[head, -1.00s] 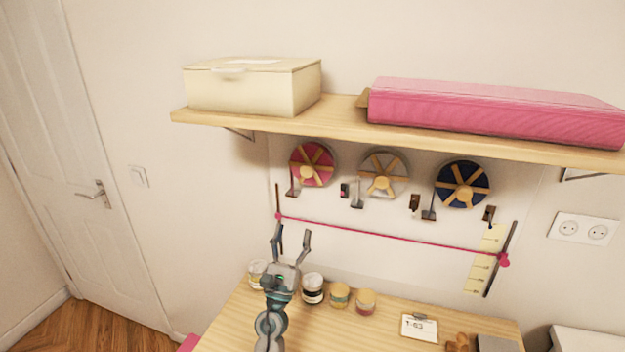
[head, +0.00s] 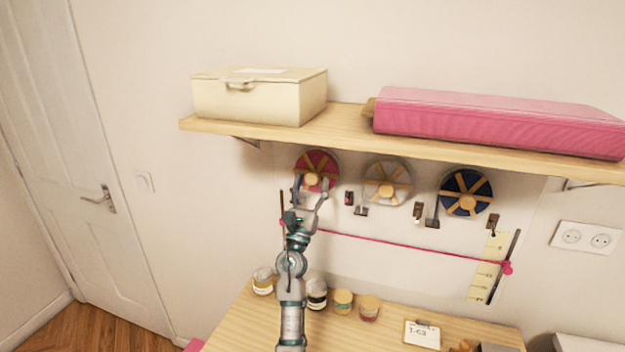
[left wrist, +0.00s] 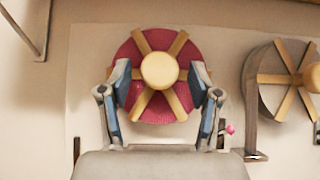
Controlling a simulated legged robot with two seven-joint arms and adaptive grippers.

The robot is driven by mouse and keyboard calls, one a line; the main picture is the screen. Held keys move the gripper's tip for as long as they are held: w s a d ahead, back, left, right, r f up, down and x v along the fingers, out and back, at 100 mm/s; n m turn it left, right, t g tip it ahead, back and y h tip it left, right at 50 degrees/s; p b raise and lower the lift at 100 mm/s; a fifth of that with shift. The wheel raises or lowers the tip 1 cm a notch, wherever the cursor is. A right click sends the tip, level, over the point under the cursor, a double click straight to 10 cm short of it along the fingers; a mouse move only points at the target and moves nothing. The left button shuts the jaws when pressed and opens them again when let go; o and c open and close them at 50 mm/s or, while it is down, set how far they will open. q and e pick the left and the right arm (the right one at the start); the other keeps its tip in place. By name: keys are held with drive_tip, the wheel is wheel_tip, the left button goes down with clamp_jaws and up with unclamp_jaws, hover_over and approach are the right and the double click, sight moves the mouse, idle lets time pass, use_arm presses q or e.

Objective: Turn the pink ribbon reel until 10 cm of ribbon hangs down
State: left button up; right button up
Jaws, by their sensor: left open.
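The pink ribbon reel (head: 318,163) hangs on the wall under the shelf, leftmost of three reels. It has wooden spokes and a round wooden hub (left wrist: 159,70). It also shows large in the left wrist view (left wrist: 134,88). My left gripper (head: 312,183) is open in front of the reel. In the left wrist view its fingers (left wrist: 161,93) stand on either side of the hub, apart from it. I cannot tell how far the fingertips are from the spokes. No hanging length of pink ribbon can be made out below the reel. My right gripper is not in view.
A grey-white reel (head: 387,184) and a navy reel (head: 466,193) hang to the right. A pink cord (head: 400,246) runs across below them. The shelf (head: 345,127) overhead holds a cream box (head: 260,98) and a pink roll of fabric (head: 490,118). Jars (head: 343,302) stand on the table below.

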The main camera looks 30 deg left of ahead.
use_arm(q)
drive_tip(key=shift+w+a+r+y, duration=0.2)
drive_tip(key=shift+w+r+y, duration=0.1)
drive_tip(key=shift+w+r, duration=0.25)
drive_tip(key=shift+s, duration=0.1)
drive_tip(key=c, duration=1.1)
drive_tip(key=shift+c, duration=0.2)
drive_tip(key=shift+n, duration=0.4)
